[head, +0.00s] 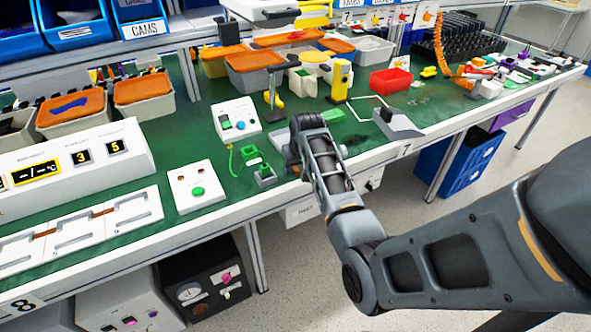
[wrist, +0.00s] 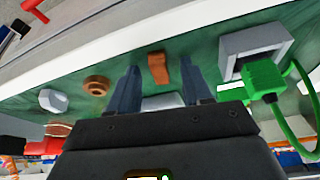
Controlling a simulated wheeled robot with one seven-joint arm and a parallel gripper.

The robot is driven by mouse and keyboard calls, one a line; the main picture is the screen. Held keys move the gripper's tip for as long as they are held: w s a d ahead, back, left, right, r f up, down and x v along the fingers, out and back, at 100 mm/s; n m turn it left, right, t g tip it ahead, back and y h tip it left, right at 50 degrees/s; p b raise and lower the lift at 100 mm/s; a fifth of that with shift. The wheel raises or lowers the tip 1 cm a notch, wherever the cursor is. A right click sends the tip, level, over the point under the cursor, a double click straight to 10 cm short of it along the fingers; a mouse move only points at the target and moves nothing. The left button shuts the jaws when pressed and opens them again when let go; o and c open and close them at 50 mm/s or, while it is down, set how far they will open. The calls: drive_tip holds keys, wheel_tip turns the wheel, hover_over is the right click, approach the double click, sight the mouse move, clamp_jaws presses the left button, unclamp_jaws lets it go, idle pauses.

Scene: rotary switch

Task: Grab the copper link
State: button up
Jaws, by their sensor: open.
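The copper link (wrist: 158,68) is a small orange-brown bar on the green mat in the wrist view. It appears between the two fingertips of my gripper (wrist: 160,64), just beyond them, with a visible gap on both sides. My gripper is open, and I see no contact with the link. In the head view my gripper (head: 293,152) is low over the bench near its front edge, partly covered by my arm. I cannot make out the link there.
A grey block (wrist: 283,42) with a green plug (wrist: 264,80) and cable is close on the right in the wrist view. A brown ring (wrist: 96,85) and a grey knob-like piece (wrist: 53,101) lie left. A white switch box (head: 236,118) stands behind my gripper.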

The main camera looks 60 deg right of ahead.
drive_tip(key=shift+c, duration=0.4)
clamp_jaws()
